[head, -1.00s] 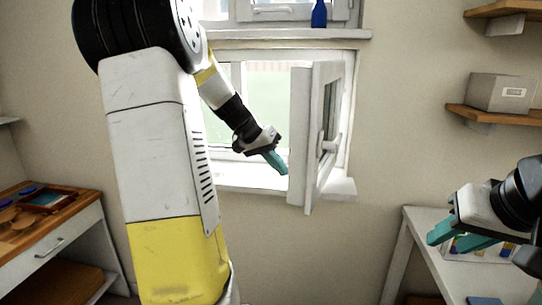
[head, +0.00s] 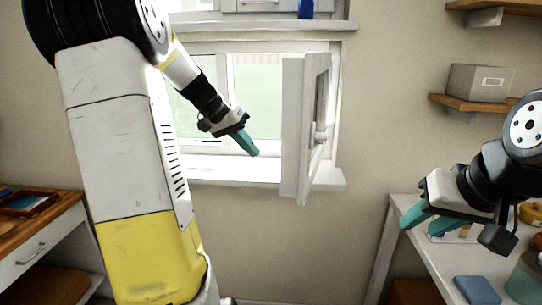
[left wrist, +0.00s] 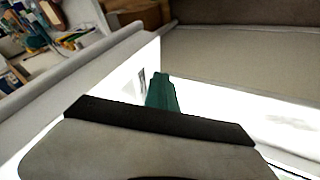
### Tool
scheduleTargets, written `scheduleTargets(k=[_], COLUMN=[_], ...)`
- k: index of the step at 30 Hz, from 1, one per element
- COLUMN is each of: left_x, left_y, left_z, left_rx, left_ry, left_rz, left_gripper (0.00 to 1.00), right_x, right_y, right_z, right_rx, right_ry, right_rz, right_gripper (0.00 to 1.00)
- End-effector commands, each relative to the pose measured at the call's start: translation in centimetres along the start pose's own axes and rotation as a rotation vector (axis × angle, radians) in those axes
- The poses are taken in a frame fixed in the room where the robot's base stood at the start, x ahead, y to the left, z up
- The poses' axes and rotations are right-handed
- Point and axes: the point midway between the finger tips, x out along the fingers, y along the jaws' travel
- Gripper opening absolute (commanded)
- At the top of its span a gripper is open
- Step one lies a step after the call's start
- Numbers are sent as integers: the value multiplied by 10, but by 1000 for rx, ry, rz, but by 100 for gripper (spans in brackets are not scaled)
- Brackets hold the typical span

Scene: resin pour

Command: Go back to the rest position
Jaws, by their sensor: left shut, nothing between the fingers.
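My left gripper (head: 248,146) is at the window opening in the head view, left of the open window sash (head: 303,130) and apart from it. Its teal fingers are shut and empty, pointing down to the right above the white sill (head: 235,172). In the left wrist view the shut fingers (left wrist: 161,92) show in front of a bright area. My right gripper (head: 420,217) is at the right, over the white table, with its two teal fingers apart and nothing visible between them.
The white table (head: 425,249) at the right carries a blue block (head: 477,290) and a jar (head: 524,279). A grey box (head: 482,83) stands on a wall shelf. A wooden-topped cabinet (head: 40,224) is at the left. The wall below the window is clear.

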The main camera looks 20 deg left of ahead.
Motion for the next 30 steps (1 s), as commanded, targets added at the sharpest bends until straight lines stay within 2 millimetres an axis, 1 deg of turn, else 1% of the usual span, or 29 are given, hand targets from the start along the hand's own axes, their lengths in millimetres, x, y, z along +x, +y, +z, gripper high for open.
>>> scheduleTargets(k=[1, 3, 9, 13, 14, 16, 17, 20, 21, 23, 24, 27, 30], left_x=[-9, -21, -49, -56, -57, -56, -55, -51, -49, -46, -44, -39, -32], left_y=[0, 0, 0, 4, 8, 23, 33, 69, 84, 103, 114, 133, 144], left_z=[-1, -1, -1, 1, 3, 11, 16, 44, 58, 82, 98, 136, 167], left_rx=[1, 1, 0, 1, 1, -2, -4, -12, -15, -19, -21, -17, -12], left_ry=[3, 4, 4, -1, -4, -14, -21, -35, -36, -31, -21, 14, 57], left_rz=[-3, -3, -2, -5, -10, -31, -45, -109, -139, -185, -212, -268, -303], left_gripper=[0, 0, 0, 0, 0, 0, 0, 0, 0, 0, 0, 0, 0], right_x=[0, 0, 0, 0, 0, 0, 0, 0, 0, 0, 0, 0, 0], right_y=[0, 0, 0, 0, 0, 0, 0, 0, 0, 0, 0, 0, 0], right_z=[0, 0, 0, 0, 0, 0, 0, 0, 0, 0, 0, 0, 0], right_rx=[0, 0, 0, 0, 0, 0, 0, 0, 0, 0, 0, 0, 0], right_ry=[0, 0, 0, 0, 0, 0, 0, 0, 0, 0, 0, 0, 0], right_rz=[0, 0, 0, 0, 0, 0, 0, 0, 0, 0, 0, 0, 0], right_gripper=[37, 37, 37, 37, 37, 37, 37, 37, 37, 37, 37, 37, 37])
